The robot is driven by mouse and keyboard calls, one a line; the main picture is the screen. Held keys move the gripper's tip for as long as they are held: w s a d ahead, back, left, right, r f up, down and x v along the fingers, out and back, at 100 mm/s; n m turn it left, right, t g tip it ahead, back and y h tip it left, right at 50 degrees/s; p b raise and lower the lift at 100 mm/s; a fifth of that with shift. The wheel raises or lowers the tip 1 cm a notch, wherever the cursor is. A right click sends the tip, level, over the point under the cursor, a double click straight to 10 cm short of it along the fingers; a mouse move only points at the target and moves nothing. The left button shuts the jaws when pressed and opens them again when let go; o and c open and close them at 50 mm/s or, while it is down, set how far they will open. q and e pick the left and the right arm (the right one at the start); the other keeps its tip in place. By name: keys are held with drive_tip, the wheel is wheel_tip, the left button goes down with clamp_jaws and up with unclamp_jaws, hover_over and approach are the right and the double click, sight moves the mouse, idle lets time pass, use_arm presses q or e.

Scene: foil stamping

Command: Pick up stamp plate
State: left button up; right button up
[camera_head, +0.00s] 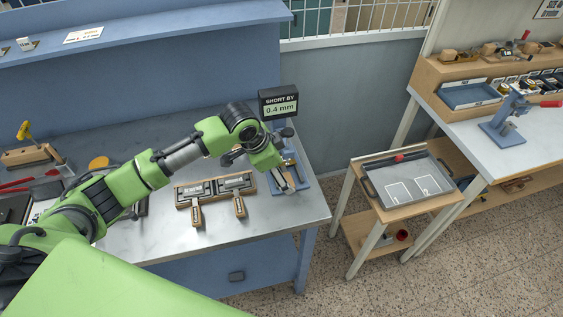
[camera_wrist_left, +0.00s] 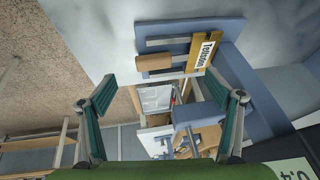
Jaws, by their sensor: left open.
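A wooden rack (camera_head: 183,198) on the bench holds two dark plate-like pieces with pale lettering, a left one (camera_head: 193,189) and a right one (camera_head: 234,182); wood-handled tools hang at its front. I cannot tell which piece is the stamp plate. My left arm reaches over the rack to a blue fixture (camera_head: 291,172) at the bench's right end. In the wrist view my left gripper (camera_wrist_left: 160,85) is open, its teal fingers wide apart with nothing held. The blue fixture (camera_wrist_left: 248,75) with a lettered wooden block (camera_wrist_left: 205,52) lies beyond the fingers. My right gripper is out of view.
A black display (camera_head: 280,103) reading "SHORT BY 0.4 mm" stands behind the fixture. Red-handled tools (camera_head: 20,185) lie at the bench's left. A grey tray (camera_head: 405,180) sits on a small cart beyond a floor gap.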

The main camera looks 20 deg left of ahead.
sight(287, 176)
use_arm(q)
drive_tip(key=shift+w+d+f, duration=0.1)
drive_tip(key=shift+f, duration=0.15)
drive_tip(key=p+x, duration=0.2)
drive_tip(key=x, duration=0.1)
drive_tip(key=shift+w, duration=0.2)
drive_tip(key=shift+w+f, duration=0.25)
drive_tip(key=shift+f, duration=0.45)
